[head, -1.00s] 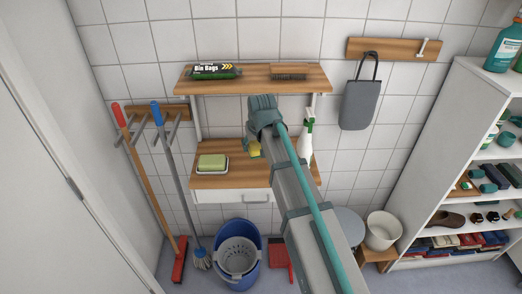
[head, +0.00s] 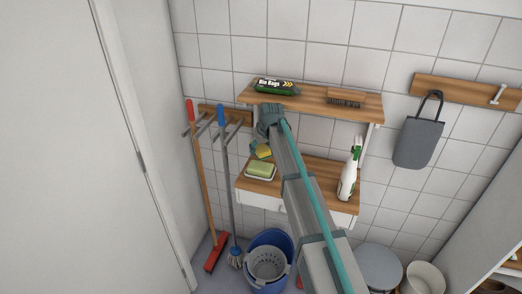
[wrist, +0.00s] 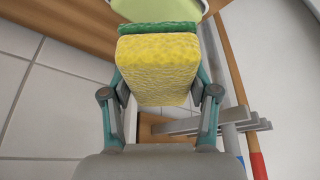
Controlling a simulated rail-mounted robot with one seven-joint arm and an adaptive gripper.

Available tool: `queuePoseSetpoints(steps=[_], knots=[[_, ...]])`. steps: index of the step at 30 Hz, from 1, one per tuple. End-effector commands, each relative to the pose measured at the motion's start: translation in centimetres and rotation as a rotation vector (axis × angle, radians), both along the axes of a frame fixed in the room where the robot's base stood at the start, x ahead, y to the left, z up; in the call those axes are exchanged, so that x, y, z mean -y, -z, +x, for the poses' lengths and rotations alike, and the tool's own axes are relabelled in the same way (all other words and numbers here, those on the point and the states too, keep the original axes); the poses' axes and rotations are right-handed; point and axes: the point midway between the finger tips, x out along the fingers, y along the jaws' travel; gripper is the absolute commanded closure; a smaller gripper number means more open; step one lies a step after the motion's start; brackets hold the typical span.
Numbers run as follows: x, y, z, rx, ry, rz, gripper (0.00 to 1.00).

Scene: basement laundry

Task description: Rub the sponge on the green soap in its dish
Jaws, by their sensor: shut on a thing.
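The pale green soap (head: 261,168) lies in its white dish (head: 262,179) at the left end of the lower wooden shelf. My gripper (head: 263,146) is shut on the yellow sponge (head: 265,151), which appears just above the soap in the head view. In the wrist view the sponge (wrist: 158,70) sits between the two fingers, with its green scouring layer (wrist: 158,28) on the far side. Part of the soap (wrist: 158,10) shows beyond that layer at the top edge. I cannot tell whether sponge and soap touch.
A white spray bottle (head: 347,178) stands at the right of the lower shelf. The upper shelf (head: 310,102), with bin bags (head: 277,87) and a brush (head: 346,102), is close to my gripper.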

Motion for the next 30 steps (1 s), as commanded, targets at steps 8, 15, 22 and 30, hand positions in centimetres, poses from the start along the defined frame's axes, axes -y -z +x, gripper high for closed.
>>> queuePoseSetpoints(steps=[8, 15, 22, 30], knots=[[0.0, 1.7, -0.1, -0.001, -0.001, 0.0, 0.68], [0.0, 4.0, -0.1, -0.001, -0.001, -0.001, 0.68], [0.0, 5.6, 0.0, -0.001, -0.001, -0.001, 0.68], [0.0, 5.9, 0.0, 0.0, -0.001, 0.0, 0.68]])
